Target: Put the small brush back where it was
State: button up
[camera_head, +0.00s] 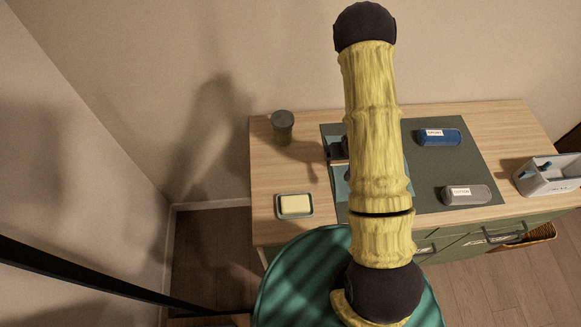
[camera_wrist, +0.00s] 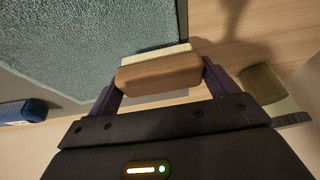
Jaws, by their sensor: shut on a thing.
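The small brush (camera_wrist: 158,76) has a brown wooden back and pale bristles. In the wrist view my gripper (camera_wrist: 160,82) is shut on it, with one purple finger at each end. The bristle side faces a teal cloth (camera_wrist: 125,45); I cannot tell whether they touch. In the head view my gripper (camera_head: 336,151) is at the left part of the dark mat (camera_head: 425,170), mostly hidden behind my yellow arm. The brush is hard to make out there. Part of the teal cloth also shows beside the arm (camera_head: 341,186).
A dark cup (camera_head: 283,127) and a soap dish (camera_head: 294,209) with a yellow bar stand left of the mat. A blue case (camera_head: 438,137) and a grey case (camera_head: 466,195) lie on the mat's right side. A grey caddy (camera_head: 545,183) stands at the table's right end.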

jog(key=a+r+n+g+y+p, duration=0.2)
jog(key=a+r+n, duration=0.1)
jog(key=a+n, duration=0.5)
jog(key=a+r+n+g+y+p, duration=0.2)
jog(key=a+r+n, duration=0.2)
jog(key=a+n, duration=0.4)
jog(key=shift+a+r+n+y+p, duration=0.15)
jog(key=shift+a+n+y+p, duration=0.2)
jog(key=shift+n, duration=0.65)
jog(key=shift+s, duration=0.1)
jog(key=shift+f, duration=2.95)
jog(key=shift+f+p, duration=0.5)
jog(key=shift+f, duration=1.6)
